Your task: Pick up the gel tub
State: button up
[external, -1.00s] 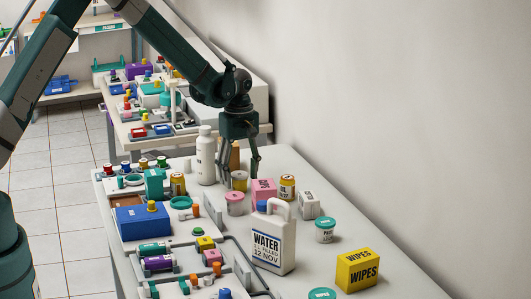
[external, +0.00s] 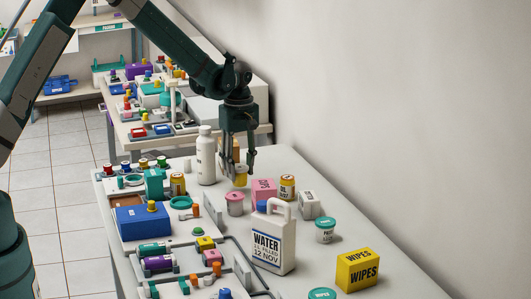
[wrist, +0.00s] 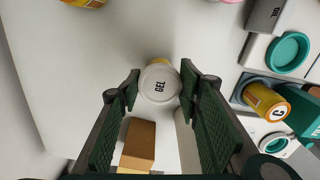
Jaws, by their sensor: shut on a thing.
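The gel tub (wrist: 158,84) shows in the wrist view as a round whitish lid marked GEL, with a bit of yellow side behind it. In the external view the tub (external: 240,177) is small and yellow, near the back of the table. My gripper (external: 239,172) points down, with one finger on each side of the tub. In the wrist view my gripper's fingertips (wrist: 159,88) flank the lid and are shut on the tub. Most of the tub's side is hidden in the wrist view.
A pink tub (external: 235,204) and a pink box (external: 264,189) stand close in front. A white bottle (external: 206,158) stands to the left, and a brown item (external: 235,152) is behind the gripper. A water jug (external: 274,240) stands nearer.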

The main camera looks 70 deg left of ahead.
aim_at(239, 166)
notch_tip(239, 166, up, 8)
jog(key=shift+f, duration=0.2)
